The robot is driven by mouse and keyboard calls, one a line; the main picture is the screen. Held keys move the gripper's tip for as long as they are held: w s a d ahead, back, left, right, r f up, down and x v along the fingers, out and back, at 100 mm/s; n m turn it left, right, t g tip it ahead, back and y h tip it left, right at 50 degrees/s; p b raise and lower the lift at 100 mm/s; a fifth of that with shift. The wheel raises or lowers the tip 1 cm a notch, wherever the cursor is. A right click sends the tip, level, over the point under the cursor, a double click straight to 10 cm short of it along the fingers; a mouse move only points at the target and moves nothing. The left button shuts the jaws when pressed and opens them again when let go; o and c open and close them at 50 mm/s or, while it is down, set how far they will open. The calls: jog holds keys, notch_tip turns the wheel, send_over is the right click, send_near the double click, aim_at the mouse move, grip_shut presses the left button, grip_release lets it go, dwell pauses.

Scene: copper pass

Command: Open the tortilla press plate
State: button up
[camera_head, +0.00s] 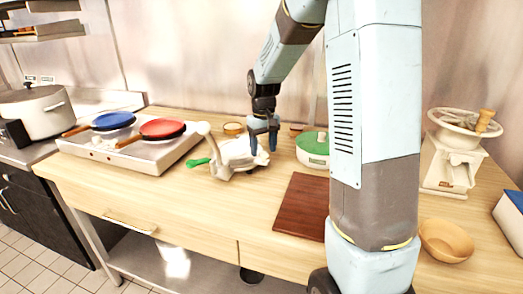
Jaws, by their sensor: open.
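The tortilla press (236,158) is a white metal device on the wooden counter, right of the cooktop. A green grip (198,162) sticks out at its left, and a pale rounded arm rises at its upper left. I cannot tell how far its plate is raised. My gripper (262,147) points down at the right side of the press, with its blue fingers apart. The fingers overlap the press edge in this view, and I cannot tell whether they touch it. The back of the press is partly hidden by my gripper.
A cooktop (150,158) with a blue pan (113,120) and a red pan (161,128) stands left. A wooden bowl (446,240) sits at the right. The counter's front left is clear.

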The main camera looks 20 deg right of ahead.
jog(key=shift+f, duration=0.65)
jog(key=shift+c, duration=0.2)
grip_shut()
